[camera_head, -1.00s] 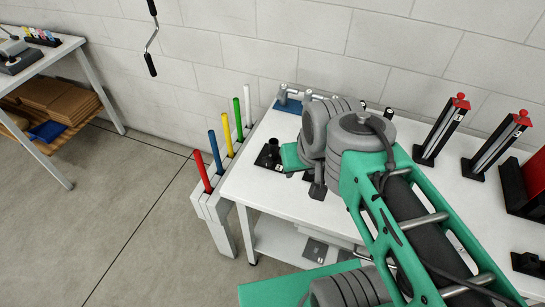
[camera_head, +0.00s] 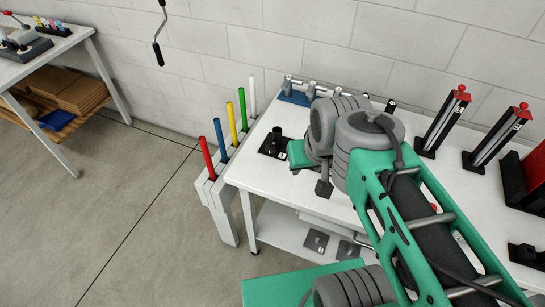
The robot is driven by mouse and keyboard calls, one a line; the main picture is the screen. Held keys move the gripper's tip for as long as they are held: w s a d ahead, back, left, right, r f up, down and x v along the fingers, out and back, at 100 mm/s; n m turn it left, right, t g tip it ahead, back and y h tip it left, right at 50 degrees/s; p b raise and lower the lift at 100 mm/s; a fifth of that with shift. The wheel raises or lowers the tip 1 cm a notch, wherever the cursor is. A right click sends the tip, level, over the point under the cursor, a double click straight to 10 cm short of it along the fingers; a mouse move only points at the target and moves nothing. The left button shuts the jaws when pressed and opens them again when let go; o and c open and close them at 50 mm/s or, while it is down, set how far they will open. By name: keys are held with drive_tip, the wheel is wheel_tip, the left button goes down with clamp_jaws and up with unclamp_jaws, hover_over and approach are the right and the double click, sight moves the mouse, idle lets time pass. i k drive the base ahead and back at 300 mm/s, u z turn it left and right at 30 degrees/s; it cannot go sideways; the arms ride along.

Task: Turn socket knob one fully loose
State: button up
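A black knob (camera_head: 277,137) stands upright on a black square plate near the left end of the white workbench (camera_head: 262,181). I cannot read a number on that plate, so I cannot tell whether it is socket knob one. A second black fitting (camera_head: 526,256) sits at the bench's right edge, partly cut off. My green and grey arm reaches over the bench, with its grey joints just right of the first knob. My gripper's fingertips do not show. A dark grey block on a stem hangs below the joints; I cannot tell what it belongs to.
Coloured poles (camera_head: 230,120) stand in a white rack at the bench's left end. A blue-based fixture (camera_head: 295,97) is at the back edge. Red-topped black posts (camera_head: 444,120) stand at the right. Bare floor (camera_head: 150,215) lies to the left.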

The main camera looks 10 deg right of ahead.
sight(270, 148)
drive_tip(key=k, duration=1.15)
drive_tip(key=u, duration=0.8)
drive_tip(key=i, duration=0.6)
drive_tip(key=u, duration=0.8)
drive_tip(key=i, duration=0.85)
drive_tip(key=z, duration=0.8)
drive_tip(key=i, duration=0.6)
drive_tip(key=z, duration=0.75)
